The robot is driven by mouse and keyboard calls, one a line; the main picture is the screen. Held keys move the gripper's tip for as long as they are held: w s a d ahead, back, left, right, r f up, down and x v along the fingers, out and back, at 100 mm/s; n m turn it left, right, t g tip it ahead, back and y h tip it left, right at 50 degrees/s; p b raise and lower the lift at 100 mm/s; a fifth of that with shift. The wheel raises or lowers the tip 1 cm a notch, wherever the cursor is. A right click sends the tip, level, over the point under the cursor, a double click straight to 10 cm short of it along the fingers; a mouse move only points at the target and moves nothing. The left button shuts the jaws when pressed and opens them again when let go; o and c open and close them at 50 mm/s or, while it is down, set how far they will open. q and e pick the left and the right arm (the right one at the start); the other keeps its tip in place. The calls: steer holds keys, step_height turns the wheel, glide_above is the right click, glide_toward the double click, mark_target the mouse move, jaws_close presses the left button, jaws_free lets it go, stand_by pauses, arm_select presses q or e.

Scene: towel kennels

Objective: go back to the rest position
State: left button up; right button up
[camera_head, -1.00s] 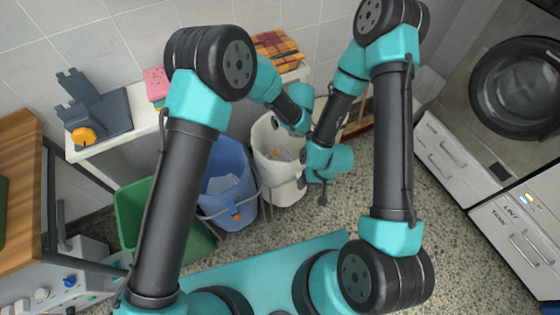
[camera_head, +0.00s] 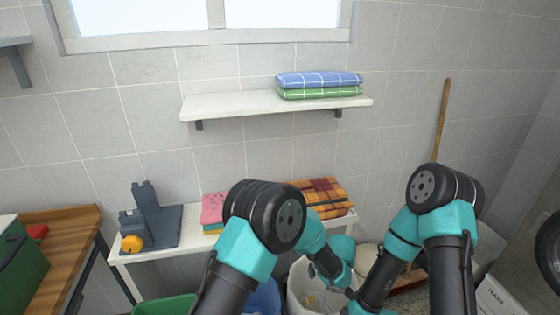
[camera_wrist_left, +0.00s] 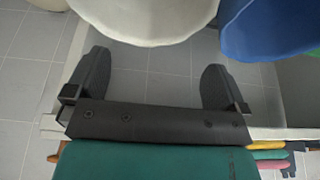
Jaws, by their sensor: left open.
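My left gripper (camera_wrist_left: 153,82) is open in the left wrist view, with its two black fingers spread wide and nothing between them. A white bin (camera_wrist_left: 145,22) and a blue bin (camera_wrist_left: 270,30) are at the top of that view, beyond the fingers. In the head view my left arm reaches down over the white bin (camera_head: 296,285), and its fingers cannot be made out. My right arm bends down beside the same bin; its gripper is out of the frame.
A wall shelf (camera_head: 235,104) holds folded blue and green towels (camera_head: 318,84). A lower white shelf (camera_head: 140,257) bears a grey stand (camera_head: 155,220), pink folded cloth (camera_head: 212,208) and an orange plaid towel (camera_head: 322,194). Blue (camera_head: 262,298) and green (camera_head: 165,306) bins stand below. A broom handle (camera_head: 441,120) leans right.

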arm_select(q)
steer(key=s+a+f+g+h, duration=0.2)
steer(key=s+a+f+g, duration=0.15)
steer(key=a, duration=0.75)
steer(key=s+a+f+g+h, duration=0.15)
steer(key=s+a+f, duration=0.25)
steer(key=a, duration=0.7)
steer(key=s+a+t, duration=0.1)
steer(key=s+a, duration=0.6)
steer(key=a, duration=0.3)
steer(key=s+a+f+h, duration=0.1)
steer(key=s+a, duration=0.6)
steer(key=a, duration=0.3)
steer(key=shift+s+t, duration=0.35)
steer(key=shift+t, duration=0.05)
steer(key=shift+f, duration=0.1)
